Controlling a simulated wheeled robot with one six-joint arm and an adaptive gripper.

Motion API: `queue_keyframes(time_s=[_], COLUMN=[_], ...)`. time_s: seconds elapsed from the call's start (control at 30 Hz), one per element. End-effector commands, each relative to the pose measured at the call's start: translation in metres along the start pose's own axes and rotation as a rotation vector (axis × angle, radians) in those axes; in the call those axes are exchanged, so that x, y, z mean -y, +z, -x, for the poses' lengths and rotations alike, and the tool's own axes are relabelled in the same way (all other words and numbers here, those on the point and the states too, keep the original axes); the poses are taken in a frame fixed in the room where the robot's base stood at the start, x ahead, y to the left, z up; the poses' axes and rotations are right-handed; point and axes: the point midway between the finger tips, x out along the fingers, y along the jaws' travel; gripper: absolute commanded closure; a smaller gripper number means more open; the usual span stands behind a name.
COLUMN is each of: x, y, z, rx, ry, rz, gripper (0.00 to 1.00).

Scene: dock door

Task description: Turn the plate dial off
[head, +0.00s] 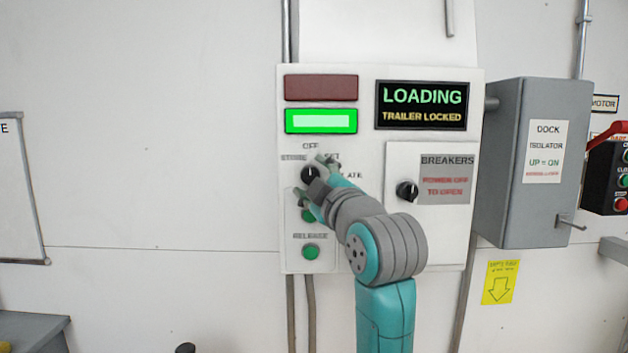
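The plate dial (310,174) is a black round knob on the white control panel (380,76). OFF is printed above it, with other labels to its left and right partly covered. A small light mark shows on the knob, but its setting is too small to tell. My gripper (314,177) is at the dial, its fingers spread apart, one at the upper right of the knob and one at the lower left. I cannot tell whether either finger touches it. My gripper hides part of the labels and part of a green button (308,215) below.
A lit green lamp (321,121) sits under a dark red one (321,88). The display (421,105) reads LOADING, TRAILER LOCKED. A breaker door (398,160) with a black knob (407,191) is right of my wrist. A grey isolator box (540,200) juts out further right.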

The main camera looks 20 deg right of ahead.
Motion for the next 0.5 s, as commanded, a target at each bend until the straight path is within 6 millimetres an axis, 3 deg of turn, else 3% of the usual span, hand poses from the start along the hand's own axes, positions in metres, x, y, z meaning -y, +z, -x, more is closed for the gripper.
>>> queue_keyframes(time_s=[0.27, 0.5], x=[0.000, 0.000], y=[0.000, 0.000], z=[0.004, 0.040], rx=[-0.001, -0.001], ry=[0.002, 0.002], rz=[0.000, 0.000], gripper=[0.38, 0.38])
